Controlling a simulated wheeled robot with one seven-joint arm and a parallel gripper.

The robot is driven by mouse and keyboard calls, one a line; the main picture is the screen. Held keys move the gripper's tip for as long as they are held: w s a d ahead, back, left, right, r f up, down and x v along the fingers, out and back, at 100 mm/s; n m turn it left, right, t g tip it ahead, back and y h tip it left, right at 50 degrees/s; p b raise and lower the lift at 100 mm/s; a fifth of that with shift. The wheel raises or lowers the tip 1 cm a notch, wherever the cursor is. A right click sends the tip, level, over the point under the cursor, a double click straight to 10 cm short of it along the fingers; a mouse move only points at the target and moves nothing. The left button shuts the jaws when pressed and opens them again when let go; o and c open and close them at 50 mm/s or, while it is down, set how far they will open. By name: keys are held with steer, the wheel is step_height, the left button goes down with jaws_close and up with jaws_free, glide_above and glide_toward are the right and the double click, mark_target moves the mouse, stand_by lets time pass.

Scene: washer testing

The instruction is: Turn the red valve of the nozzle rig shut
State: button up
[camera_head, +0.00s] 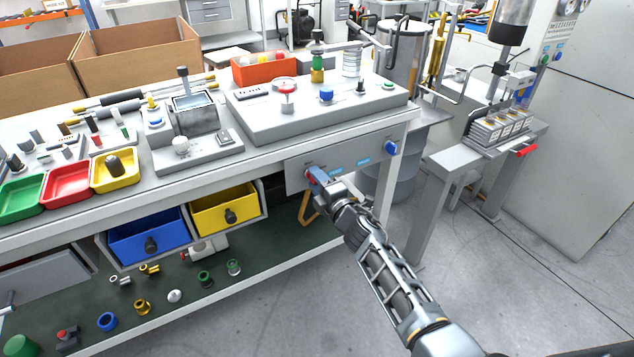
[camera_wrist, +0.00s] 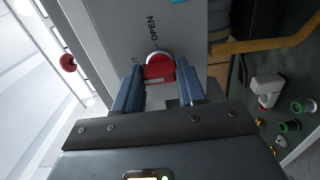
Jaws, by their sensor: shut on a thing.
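The red valve (camera_wrist: 158,68) is in the wrist view, a red knob on a pale round base on the grey front panel (camera_wrist: 112,40) of the nozzle rig. Printed letters beside it read "OPEN", with another word partly hidden. My gripper (camera_wrist: 158,88) has its two blue-grey fingers on either side of the knob, shut on it. In the head view my gripper (camera_head: 318,180) reaches the left part of the rig's panel (camera_head: 350,150) under the bench top, and only a little red shows beside it. The panel's blue knob (camera_head: 391,148) is at its right end.
The nozzle rig's grey base (camera_head: 320,118) stands on the bench above the panel. Yellow (camera_head: 222,214) and blue (camera_head: 148,240) bins hang under the bench to the left. A grey stand (camera_head: 450,160) is to the right. Floor in front is clear.

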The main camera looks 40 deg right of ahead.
stand_by(0.4)
steer(key=o, duration=1.1)
steer(key=shift+s, duration=0.1)
steer(key=p+v, duration=0.1)
steer(key=v, duration=0.6)
steer(key=shift+s+a, duration=0.15)
steer(key=shift+s, duration=0.15)
